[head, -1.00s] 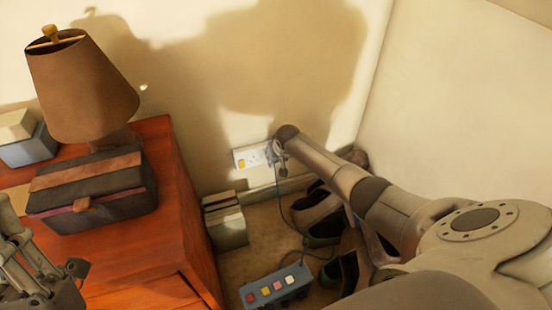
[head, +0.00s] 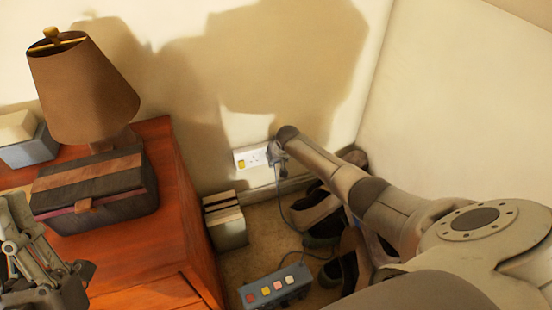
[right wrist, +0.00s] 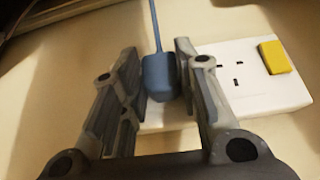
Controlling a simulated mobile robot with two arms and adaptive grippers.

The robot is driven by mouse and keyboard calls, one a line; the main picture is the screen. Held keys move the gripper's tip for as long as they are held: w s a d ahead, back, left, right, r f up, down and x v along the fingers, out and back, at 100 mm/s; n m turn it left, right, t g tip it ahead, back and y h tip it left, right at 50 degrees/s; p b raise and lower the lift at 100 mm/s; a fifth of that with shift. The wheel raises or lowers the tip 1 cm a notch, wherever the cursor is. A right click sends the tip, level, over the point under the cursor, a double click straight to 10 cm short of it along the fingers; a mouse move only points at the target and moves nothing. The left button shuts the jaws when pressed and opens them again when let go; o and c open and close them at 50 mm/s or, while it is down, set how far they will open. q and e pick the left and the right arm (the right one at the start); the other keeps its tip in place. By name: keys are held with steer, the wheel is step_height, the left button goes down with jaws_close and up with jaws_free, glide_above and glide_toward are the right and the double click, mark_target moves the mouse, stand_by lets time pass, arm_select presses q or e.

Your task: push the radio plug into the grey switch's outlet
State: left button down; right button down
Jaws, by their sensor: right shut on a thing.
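The white wall outlet plate (head: 245,159) is low on the wall. It also shows in the right wrist view (right wrist: 285,95), with a yellow switch (right wrist: 274,57) at one end and a bare socket (right wrist: 237,75) beside it. My right gripper (head: 277,154) is shut on the blue radio plug (right wrist: 159,76), whose cord runs up in the right wrist view. The plug is in front of the plate's end away from the yellow switch. The grey switch and the holes there are hidden; I cannot tell whether the plug touches. My left gripper (head: 72,280) is partly cut off at the lower left.
A wooden cabinet (head: 150,245) with a lamp (head: 84,90) and a dark box (head: 100,205) stands left. On the floor are a small box stack (head: 226,228), a blue box with coloured buttons (head: 274,288) and several shoes (head: 320,215) under my right arm.

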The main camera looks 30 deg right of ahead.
stand_by(0.3)
steer(key=c, duration=1)
jaws_free()
steer(key=shift+c, duration=0.5)
